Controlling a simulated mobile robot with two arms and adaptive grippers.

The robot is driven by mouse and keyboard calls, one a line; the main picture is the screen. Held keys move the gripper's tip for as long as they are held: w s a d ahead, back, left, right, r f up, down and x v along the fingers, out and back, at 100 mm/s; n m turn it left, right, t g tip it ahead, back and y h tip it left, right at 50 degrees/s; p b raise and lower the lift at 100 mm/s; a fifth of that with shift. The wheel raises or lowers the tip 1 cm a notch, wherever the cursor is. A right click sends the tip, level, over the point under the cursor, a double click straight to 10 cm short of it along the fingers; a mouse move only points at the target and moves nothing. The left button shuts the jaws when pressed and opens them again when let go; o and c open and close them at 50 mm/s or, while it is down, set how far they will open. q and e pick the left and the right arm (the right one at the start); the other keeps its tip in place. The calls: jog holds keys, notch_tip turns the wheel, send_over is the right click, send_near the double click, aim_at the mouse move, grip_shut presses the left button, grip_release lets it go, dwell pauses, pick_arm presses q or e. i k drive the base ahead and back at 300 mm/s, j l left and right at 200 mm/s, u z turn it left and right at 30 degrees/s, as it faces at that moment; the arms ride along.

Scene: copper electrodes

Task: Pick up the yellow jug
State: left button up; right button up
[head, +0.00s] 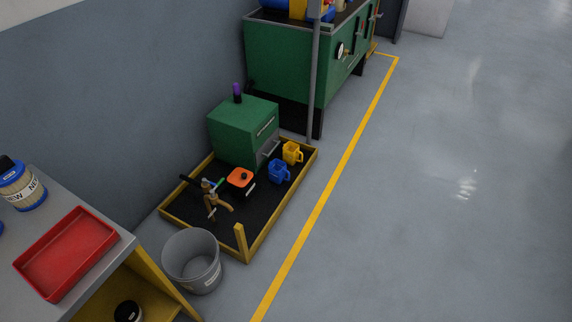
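The yellow jug (292,153) stands upright on the black floor of a low yellow-edged tray (283,207), near the tray's far right corner. A blue jug (279,172) stands just in front of it, a little to the left. Neither of my grippers is in the head view, and nothing is seen touching the yellow jug.
An orange-topped item (240,178) and a brass tap-like fitting (217,196) are also in the tray, beside a green cabinet (240,130). A grey bucket (192,262) stands in front. A table with a red tray (68,254) is at left. The floor (430,200) at right is clear.

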aim_at(294, 155)
jog(key=i+l+u, duration=0.25)
jog(key=u, duration=0.2)
jog(key=i+l+u, duration=0.2)
jog(key=l+u, duration=0.15)
jog(key=u, duration=0.15)
